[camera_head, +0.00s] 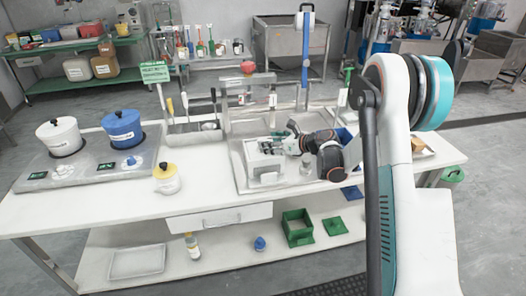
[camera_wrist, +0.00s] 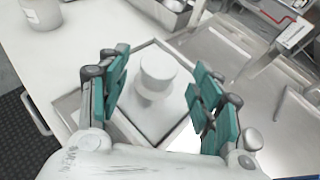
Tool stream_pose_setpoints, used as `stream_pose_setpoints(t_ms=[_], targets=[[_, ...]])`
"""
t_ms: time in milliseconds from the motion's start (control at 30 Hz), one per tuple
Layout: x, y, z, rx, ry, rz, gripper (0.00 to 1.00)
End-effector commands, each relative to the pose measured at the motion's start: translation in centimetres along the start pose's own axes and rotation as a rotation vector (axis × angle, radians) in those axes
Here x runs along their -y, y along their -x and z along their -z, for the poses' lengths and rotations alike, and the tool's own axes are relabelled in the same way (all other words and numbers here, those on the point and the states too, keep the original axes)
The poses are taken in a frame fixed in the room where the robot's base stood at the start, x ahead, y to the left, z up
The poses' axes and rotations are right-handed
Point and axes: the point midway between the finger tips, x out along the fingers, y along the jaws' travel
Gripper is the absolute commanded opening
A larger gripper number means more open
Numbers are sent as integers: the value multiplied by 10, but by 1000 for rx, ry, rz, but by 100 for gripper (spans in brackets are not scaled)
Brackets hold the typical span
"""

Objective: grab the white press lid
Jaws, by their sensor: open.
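The white press lid (camera_wrist: 158,72) shows in the wrist view as a round white piece above a square, pale body (camera_wrist: 150,115). My gripper (camera_wrist: 153,92) is open, with one teal-padded finger to each side of the lid. Gaps show between the lid and both fingers. In the head view, my gripper (camera_head: 276,142) is over the white block-shaped press (camera_head: 264,161) in the shallow metal tray (camera_head: 240,178). The lid is hard to make out there, partly behind the fingers.
A jar with a yellow-and-black lid (camera_head: 167,180) stands left of the tray. Two lidded pots, white (camera_head: 59,138) and blue (camera_head: 122,128), sit on a hob farther left. A rack of utensils (camera_head: 190,133) stands behind. The white tabletop (camera_head: 120,205) is clear in front of the hob.

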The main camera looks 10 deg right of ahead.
Motion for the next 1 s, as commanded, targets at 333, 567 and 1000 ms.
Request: stream_pose_setpoints(t_ms=[333, 567, 1000], targets=[[-1, -45, 5, 0, 2, -1, 59], [0, -45, 4, 0, 1, 0, 57], [0, -45, 4, 0, 1, 0, 6]])
